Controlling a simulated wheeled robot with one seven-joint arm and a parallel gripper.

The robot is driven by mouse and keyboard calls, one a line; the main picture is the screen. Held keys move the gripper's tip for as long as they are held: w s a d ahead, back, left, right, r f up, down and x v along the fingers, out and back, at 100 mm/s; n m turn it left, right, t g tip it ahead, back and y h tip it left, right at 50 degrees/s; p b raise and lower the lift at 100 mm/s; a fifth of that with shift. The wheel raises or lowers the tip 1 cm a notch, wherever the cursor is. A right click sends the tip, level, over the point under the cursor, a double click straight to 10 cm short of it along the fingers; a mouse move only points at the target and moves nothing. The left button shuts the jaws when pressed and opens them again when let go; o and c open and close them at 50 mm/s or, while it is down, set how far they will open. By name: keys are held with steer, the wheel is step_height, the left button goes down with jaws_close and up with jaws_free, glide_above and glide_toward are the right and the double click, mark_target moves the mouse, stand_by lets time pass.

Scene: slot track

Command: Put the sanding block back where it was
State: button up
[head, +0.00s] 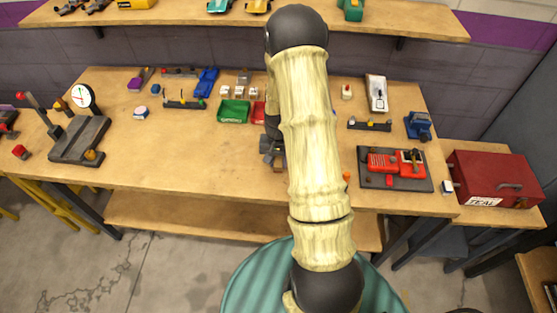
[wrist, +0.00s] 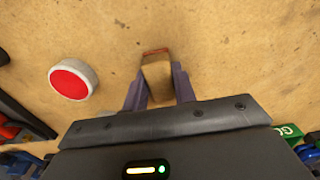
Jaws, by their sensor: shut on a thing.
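The sanding block is a tan block (wrist: 157,76) with a reddish strip along its far edge. In the wrist view it sits between the two fingers of my gripper (wrist: 158,86), which is shut on it. The bench surface shows around it, but I cannot tell whether the block touches the bench. In the head view my gripper (head: 273,151) is over the middle of the workbench, partly hidden behind my arm. The block cannot be made out clearly there.
A round white piece with a red top (wrist: 73,79) lies beside the block. Green (head: 234,111) and red (head: 259,112) bins stand behind my gripper. A dark mat (head: 372,181) with red parts lies right, near a red toolbox (head: 493,178). The bench's left-centre front (head: 190,158) is clear.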

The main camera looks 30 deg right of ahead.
mark_target(278, 161)
steer(key=shift+f, duration=0.2)
steer(key=o, duration=1)
steer(key=shift+r, duration=0.1)
steer(key=shift+o, duration=0.2)
step_height(278, 161, up, 12)
steer(key=shift+r+b, duration=0.15)
steer(key=shift+b, duration=0.15)
